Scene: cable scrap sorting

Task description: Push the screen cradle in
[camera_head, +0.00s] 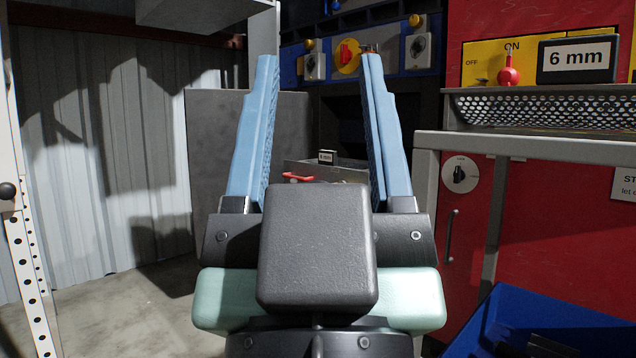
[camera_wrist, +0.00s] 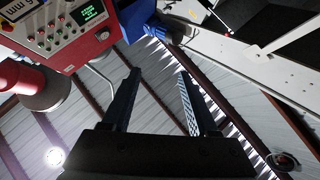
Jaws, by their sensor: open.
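A grey metal drawer-like part (camera_head: 350,173) with a red handle (camera_head: 298,177) and a small label (camera_head: 327,157) shows low between my fingers in the head view. It looks like the screen cradle, at the front of the dark machine. My wrist and palm hide its lower part, so I cannot tell how far out it stands. My gripper (camera_head: 318,60) is open and empty, its two blue fingers pointing up and away. Its open fingers also show in the wrist view (camera_wrist: 157,74), against the roof; the cradle is not recognisable there.
A red cabinet (camera_head: 575,230) with a "6 mm" sign (camera_head: 577,59) and a grey rail (camera_head: 530,146) stands at right. A blue bin (camera_head: 540,325) is at lower right. A grey panel (camera_head: 222,130) stands left of the machine. Open floor (camera_head: 120,305) lies at left.

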